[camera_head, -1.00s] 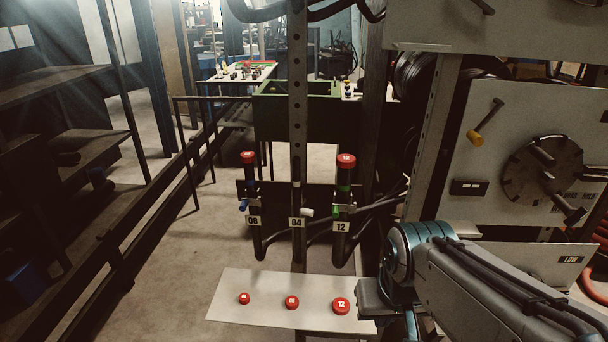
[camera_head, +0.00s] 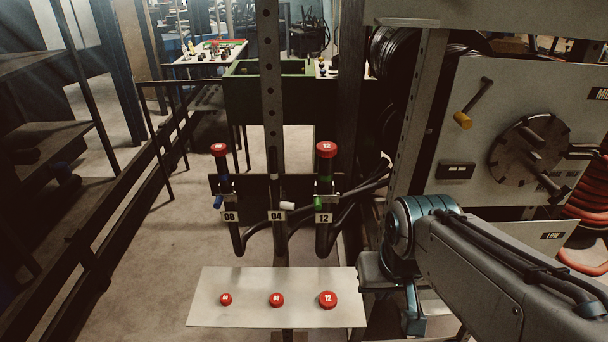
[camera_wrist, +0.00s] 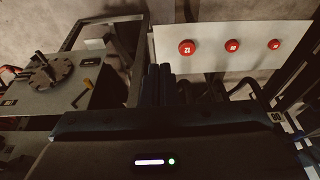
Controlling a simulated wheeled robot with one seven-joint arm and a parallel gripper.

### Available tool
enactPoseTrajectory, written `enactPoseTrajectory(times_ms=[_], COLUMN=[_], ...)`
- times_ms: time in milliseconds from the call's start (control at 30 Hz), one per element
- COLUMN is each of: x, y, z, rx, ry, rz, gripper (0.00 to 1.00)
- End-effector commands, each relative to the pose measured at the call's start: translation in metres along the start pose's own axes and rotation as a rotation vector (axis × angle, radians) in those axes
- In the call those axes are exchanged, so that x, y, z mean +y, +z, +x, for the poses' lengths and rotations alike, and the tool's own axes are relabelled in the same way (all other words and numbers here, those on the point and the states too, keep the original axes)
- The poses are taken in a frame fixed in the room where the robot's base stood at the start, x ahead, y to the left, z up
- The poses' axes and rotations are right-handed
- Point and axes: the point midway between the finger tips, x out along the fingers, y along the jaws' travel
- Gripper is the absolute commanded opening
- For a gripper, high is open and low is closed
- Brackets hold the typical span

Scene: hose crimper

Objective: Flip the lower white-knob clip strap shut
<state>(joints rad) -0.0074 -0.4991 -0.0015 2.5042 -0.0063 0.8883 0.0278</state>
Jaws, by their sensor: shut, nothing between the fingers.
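A white knob (camera_head: 287,206) sticks out to the right just above the "04" label (camera_head: 277,216) on the dark hose rack, in front of the perforated post. It is small, and I cannot make out its strap or whether the strap is open or shut. Only one white knob is clear to me. A blue knob (camera_head: 218,202) is at the "08" hose and a green knob (camera_head: 317,201) at the "12" hose. My gripper shows in the wrist view with its two dark fingers (camera_wrist: 159,84) together and empty, near the edge of the white shelf and apart from the knobs.
The white shelf (camera_head: 210,312) below the rack carries three red caps (camera_head: 276,300). Red-topped hoses (camera_head: 326,150) stand upright in the rack. The crimper panel (camera_head: 470,115) with its dark dial is at the right. The floor left of the rack is open.

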Motion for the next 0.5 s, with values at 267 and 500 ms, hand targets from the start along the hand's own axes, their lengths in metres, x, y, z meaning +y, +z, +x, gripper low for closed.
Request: enactPoseTrajectory(times_ms=[267,500], x=[0.0,-0.012], y=[0.0,-0.04], z=[0.0,-0.019], rx=[0.0,-0.001], ry=[0.0,0.009], rz=[0.0,0.028], gripper=[0.0,0.0])
